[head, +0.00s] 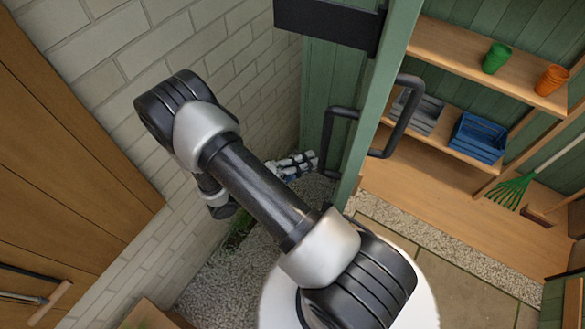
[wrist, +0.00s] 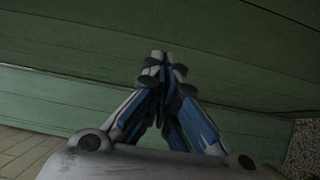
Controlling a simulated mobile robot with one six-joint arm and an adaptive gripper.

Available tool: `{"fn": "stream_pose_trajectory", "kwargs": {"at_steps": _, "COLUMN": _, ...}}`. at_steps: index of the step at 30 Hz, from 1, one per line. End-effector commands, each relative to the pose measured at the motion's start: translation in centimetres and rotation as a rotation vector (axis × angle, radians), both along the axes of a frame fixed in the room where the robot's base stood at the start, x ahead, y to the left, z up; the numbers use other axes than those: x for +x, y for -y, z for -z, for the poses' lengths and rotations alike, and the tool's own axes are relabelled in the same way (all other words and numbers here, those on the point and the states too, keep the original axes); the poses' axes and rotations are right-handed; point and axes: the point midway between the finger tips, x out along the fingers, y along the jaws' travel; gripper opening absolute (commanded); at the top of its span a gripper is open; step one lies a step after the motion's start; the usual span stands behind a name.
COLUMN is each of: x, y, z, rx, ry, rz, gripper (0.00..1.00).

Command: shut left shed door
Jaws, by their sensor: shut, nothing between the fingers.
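The left shed door (head: 383,75) is green and stands open, seen nearly edge-on in the head view. A dark bar handle (head: 405,112) sticks out on its right side, and another (head: 329,128) shows on its left side. My gripper (head: 315,160) is on the left side of the door, low by the left handle, with its fingers pointing towards the door. In the wrist view my gripper (wrist: 160,57) is shut and empty, its fingertips together in front of green boards (wrist: 70,105). I cannot tell whether the tips touch the boards.
A pale brick wall (head: 190,50) is close on the left, with a brown wooden panel (head: 50,130) beside it. Right of the door, the open shed holds shelves with a green pot (head: 496,58), orange pot (head: 551,80), blue crate (head: 477,137) and green rake (head: 512,190). Gravel lies below.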

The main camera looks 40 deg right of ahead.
Motion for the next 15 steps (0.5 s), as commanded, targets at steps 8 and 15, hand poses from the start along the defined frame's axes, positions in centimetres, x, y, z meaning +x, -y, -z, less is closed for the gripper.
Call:
{"fn": "stream_pose_trajectory", "kwargs": {"at_steps": 8, "x": -2.3, "y": 3.7, "z": 0.1, "rx": 0.001, "ry": -0.004, "rz": 0.001, "gripper": 0.0}}
{"fn": "stream_pose_trajectory", "kwargs": {"at_steps": 15, "x": -3.4, "y": 4.5, "z": 0.0, "rx": 0.001, "ry": -0.001, "rz": 0.0, "gripper": 0.0}}
